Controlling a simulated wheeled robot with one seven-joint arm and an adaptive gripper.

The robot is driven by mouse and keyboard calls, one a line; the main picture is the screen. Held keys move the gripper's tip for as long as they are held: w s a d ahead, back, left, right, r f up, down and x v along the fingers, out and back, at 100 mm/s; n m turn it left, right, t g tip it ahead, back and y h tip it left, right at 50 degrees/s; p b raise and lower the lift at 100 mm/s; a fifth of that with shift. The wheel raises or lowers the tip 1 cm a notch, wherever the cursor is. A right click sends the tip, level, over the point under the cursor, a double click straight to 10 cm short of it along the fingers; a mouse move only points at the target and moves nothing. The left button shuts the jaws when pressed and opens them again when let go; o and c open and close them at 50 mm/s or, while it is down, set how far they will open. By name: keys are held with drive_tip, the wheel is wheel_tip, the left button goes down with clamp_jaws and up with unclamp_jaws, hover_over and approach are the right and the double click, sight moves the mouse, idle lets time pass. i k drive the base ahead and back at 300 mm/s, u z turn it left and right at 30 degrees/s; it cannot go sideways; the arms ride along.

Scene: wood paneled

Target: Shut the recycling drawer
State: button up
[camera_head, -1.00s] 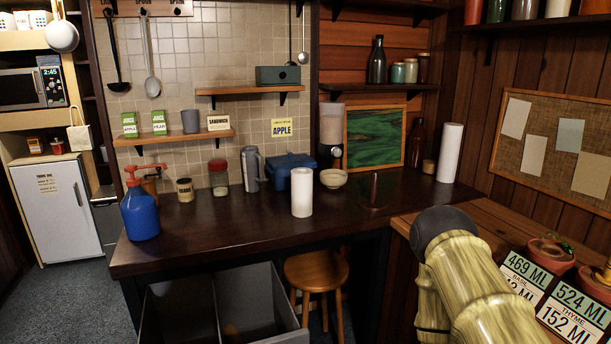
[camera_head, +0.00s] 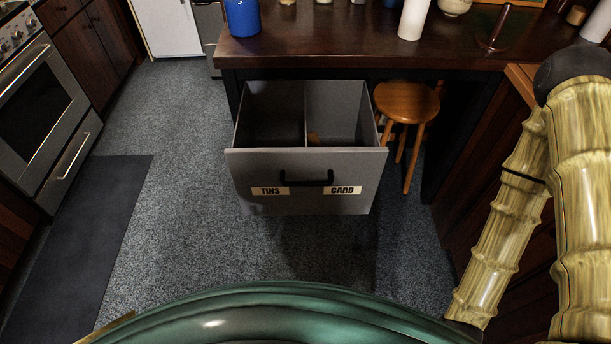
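The recycling drawer (camera_head: 308,204) is a grey box standing pulled out from under the dark counter (camera_head: 330,48). Its front has a black bar handle (camera_head: 306,179) and two labels, "TINS" on the left and "CARD" on the right. A divider splits it into two compartments. The left one looks empty; a small brown thing lies in the right one by the divider. My arm shows at the right edge, apart from the drawer. My gripper is not in view.
A wooden stool (camera_head: 407,103) stands just right of the drawer, under the counter. A dark mat (camera_head: 82,235) and an oven (camera_head: 40,105) are at the left. The carpet (camera_head: 180,215) in front and left of the drawer is clear. A blue bottle (camera_head: 243,17) stands on the counter.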

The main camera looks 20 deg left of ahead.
sight(274, 170)
drive_tip(key=z, duration=1.15)
drive_tip(key=k, duration=0.9)
drive_tip(key=u, duration=1.2)
